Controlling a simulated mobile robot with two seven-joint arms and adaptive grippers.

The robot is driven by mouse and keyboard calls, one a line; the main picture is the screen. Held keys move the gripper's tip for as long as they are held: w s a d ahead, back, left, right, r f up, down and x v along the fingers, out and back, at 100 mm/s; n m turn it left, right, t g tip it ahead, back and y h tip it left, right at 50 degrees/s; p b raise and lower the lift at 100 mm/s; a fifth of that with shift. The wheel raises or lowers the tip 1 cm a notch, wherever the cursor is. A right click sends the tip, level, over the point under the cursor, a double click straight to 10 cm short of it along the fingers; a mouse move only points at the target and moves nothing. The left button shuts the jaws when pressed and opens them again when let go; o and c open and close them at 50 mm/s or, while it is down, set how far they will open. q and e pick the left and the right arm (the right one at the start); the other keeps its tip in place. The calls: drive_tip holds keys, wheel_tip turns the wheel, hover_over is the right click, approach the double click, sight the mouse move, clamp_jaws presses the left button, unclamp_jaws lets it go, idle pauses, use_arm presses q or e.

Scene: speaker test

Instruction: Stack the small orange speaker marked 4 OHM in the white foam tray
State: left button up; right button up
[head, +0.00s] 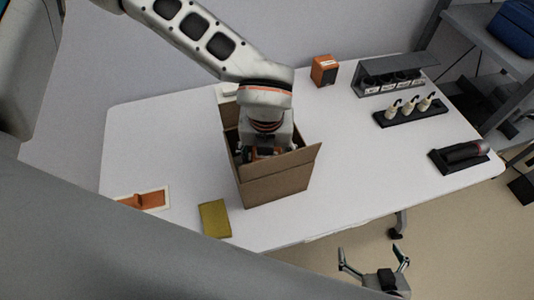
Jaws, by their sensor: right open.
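An orange block-like unit with a dark side and a small pale label (323,70) stands at the table's back edge; its marking is too small to read, so I cannot tell whether it is the 4 OHM speaker. My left gripper (263,150) reaches down into an open cardboard box (277,185); its fingers are hidden by the box walls. Something orange and dark shows beside it in the box. No white foam tray is clearly identifiable; a flat white-rimmed piece with an orange middle (164,198) lies at the front left. My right gripper (372,254) is open and empty beyond the table's front edge.
An olive-yellow pad (214,219) lies left of the box. At the right stand a grey rack with several round units (398,66), a black stand with three pale pieces (412,117), and a dark cylinder on a black base (460,153). The table right of the box is clear.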

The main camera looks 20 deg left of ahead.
use_arm(q)
drive_tip(key=shift+r, duration=0.1)
drive_tip(key=shift+r+p, duration=0.4)
drive_tip(key=shift+r, duration=0.2)
wheel_tip(320, 180, up, 11)
drive_tip(key=s, duration=0.1)
drive_tip(key=shift+s+d, duration=0.25)
drive_tip(key=shift+s, duration=0.15)
drive_tip(key=shift+w+d+r, duration=0.1)
drive_tip(key=shift+r, duration=0.05)
